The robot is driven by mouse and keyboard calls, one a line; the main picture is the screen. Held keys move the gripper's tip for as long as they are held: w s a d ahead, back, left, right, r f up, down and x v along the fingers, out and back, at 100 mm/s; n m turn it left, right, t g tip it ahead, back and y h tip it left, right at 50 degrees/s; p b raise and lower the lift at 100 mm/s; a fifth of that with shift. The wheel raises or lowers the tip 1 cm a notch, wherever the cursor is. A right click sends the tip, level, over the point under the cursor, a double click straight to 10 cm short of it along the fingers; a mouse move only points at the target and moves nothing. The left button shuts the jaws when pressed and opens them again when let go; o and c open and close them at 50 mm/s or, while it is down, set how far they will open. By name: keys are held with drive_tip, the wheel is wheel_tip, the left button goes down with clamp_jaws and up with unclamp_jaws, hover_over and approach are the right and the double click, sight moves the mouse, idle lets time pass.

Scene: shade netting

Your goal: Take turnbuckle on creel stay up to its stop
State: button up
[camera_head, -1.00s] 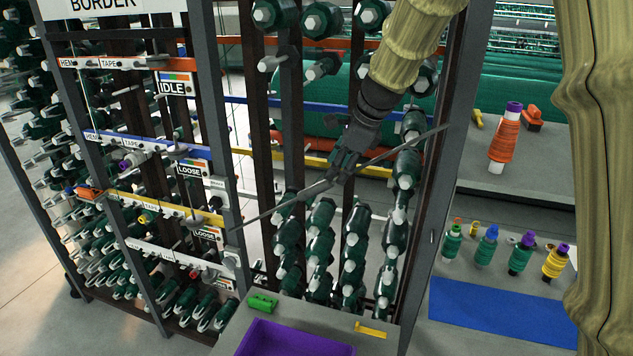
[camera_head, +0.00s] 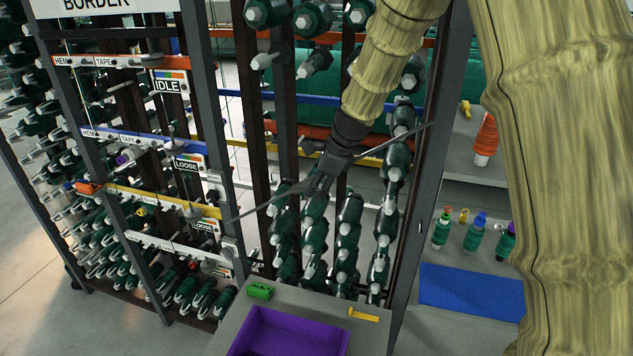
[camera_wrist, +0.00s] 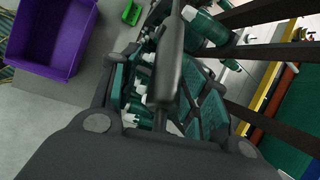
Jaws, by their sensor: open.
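The creel stay (camera_head: 402,140) is a thin dark rod running diagonally across the creel front, from lower left to upper right in the head view. Its turnbuckle is mostly hidden by my gripper (camera_head: 323,180) there. In the wrist view a dark, tapered body, apparently the turnbuckle (camera_wrist: 169,65), runs lengthwise in front of and between the fingers of my gripper (camera_wrist: 160,95). The fingers stand apart on either side of it, open. I cannot tell whether either pad touches it.
Green bobbins (camera_head: 348,235) fill the creel close behind and below the stay. A dark upright (camera_head: 430,190) stands to the right. A purple bin (camera_head: 290,335), a green block (camera_head: 260,291) and a yellow piece (camera_head: 363,314) are on the grey surface below. Tagged rails (camera_head: 165,200) are at left.

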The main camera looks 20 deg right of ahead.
drive_tip(key=shift+w+a+f, duration=0.15)
drive_tip(key=shift+w+f, duration=0.4)
drive_tip(key=shift+f, duration=0.15)
drive_tip(key=shift+s+r, duration=0.25)
drive_tip(key=shift+s, duration=0.05)
drive_tip(key=shift+c, duration=1.3)
clamp_jaws()
drive_tip(key=shift+f+b, duration=0.2)
drive_tip(key=shift+b, duration=0.2)
